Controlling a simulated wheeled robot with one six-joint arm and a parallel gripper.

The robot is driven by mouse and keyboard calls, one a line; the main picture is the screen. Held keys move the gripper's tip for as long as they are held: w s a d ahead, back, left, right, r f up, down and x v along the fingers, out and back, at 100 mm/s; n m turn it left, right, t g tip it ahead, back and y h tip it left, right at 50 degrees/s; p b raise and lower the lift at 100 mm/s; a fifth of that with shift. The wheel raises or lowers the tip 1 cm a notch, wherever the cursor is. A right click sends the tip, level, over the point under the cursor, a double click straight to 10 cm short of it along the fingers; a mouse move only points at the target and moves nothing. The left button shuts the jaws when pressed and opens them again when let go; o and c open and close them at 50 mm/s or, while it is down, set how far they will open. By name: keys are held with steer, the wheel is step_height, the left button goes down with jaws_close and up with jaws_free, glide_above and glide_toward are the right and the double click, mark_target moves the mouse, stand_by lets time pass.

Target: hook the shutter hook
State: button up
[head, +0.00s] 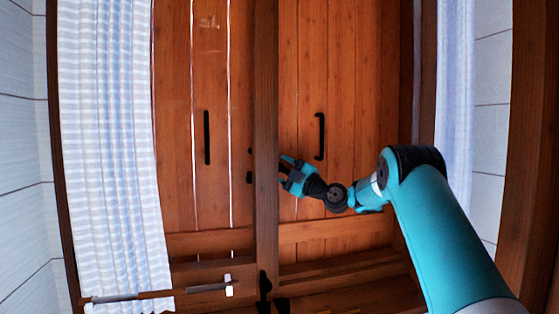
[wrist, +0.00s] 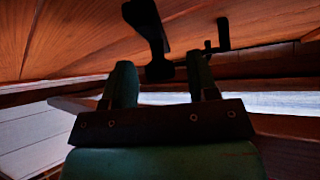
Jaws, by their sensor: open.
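Two wooden shutter leaves, left (head: 180,90) and right (head: 343,75), stand shut behind a dark centre post (head: 265,100). Small black fittings (head: 249,178) sit at the left of this post; which part is the hook is too small to tell. My gripper (head: 284,165) is open by the post's right edge. In the wrist view, a dark bar (wrist: 146,22), perhaps the hook, reaches down to a blunt end between my two fingertips (wrist: 162,80). I cannot tell whether they touch it. A second black fitting (wrist: 222,32) stands to its right.
Black pull handles stand on the left leaf (head: 207,137) and the right leaf (head: 320,136), the latter just above my wrist. Curtains hang at the left (head: 105,130) and right (head: 455,80). A rail (head: 150,294) crosses low at the left.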

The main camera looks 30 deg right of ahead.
steer(key=shift+w+a+r, duration=0.2)
steer(key=shift+w, duration=0.3)
jaws_close()
steer(key=shift+a+f, duration=0.1)
steer(key=shift+a, duration=0.05)
